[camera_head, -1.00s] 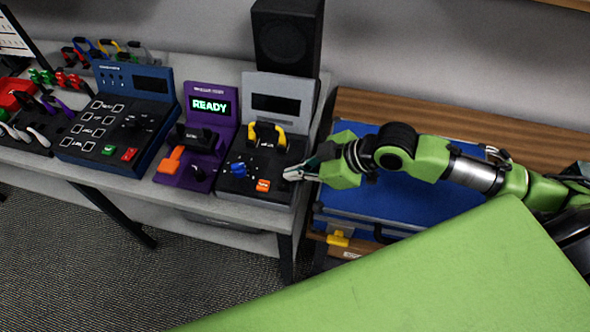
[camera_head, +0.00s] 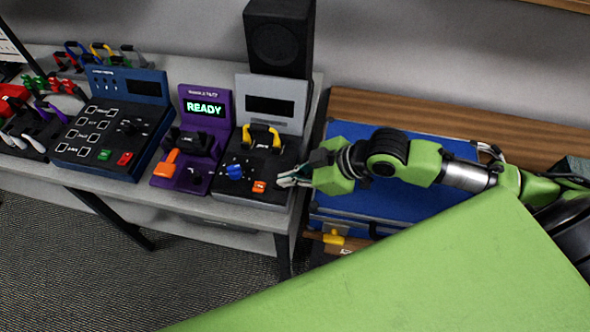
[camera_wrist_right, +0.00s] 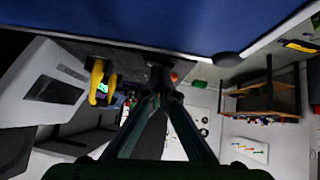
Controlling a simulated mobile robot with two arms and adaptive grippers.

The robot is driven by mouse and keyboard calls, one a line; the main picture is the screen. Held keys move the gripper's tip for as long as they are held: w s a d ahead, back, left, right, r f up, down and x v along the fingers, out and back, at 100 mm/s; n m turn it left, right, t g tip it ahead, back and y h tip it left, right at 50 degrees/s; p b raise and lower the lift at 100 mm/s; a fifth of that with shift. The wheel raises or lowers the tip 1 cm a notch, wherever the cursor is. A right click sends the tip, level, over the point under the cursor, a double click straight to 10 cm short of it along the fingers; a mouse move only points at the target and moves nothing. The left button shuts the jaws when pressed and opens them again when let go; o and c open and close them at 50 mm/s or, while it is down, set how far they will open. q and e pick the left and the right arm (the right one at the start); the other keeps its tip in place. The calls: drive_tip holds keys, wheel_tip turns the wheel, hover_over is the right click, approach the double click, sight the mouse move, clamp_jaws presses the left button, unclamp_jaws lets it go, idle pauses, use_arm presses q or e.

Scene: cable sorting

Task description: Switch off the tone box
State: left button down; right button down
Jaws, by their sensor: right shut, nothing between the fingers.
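A box with a grey upright panel and dark screen, which I take to be the tone box (camera_head: 272,102), stands at the right end of the grey bench. It has a yellow handle (camera_head: 262,131), a blue knob (camera_head: 234,171) and an orange switch (camera_head: 259,187). Its label is too small to read. My right gripper (camera_head: 282,181) is shut and empty at the box's right side, close to the orange switch; I cannot tell whether they touch. In the right wrist view the fingertips (camera_wrist_right: 158,76) meet, with the yellow handle (camera_wrist_right: 97,82) to their left. My left gripper is out of view.
A purple box (camera_head: 187,153) with a lit READY screen stands close on the left, then a blue box (camera_head: 140,85) with buttons. A black speaker (camera_head: 279,40) stands behind. A blue case (camera_head: 400,203) lies under my right arm.

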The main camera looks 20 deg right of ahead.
drive_tip(key=r+p, duration=0.4)
drive_tip(key=p, duration=0.1)
drive_tip(key=shift+w+d+r, duration=0.1)
drive_tip(key=shift+w+r, duration=0.1)
drive_tip(key=shift+r, duration=0.2)
drive_tip(key=w+d+b+v, duration=0.1)
drive_tip(key=b+v, duration=0.1)
drive_tip(key=v, duration=0.7)
drive_tip(key=shift+d, duration=0.25)
drive_tip(key=shift+f, duration=0.1)
drive_tip(key=shift+s, duration=0.1)
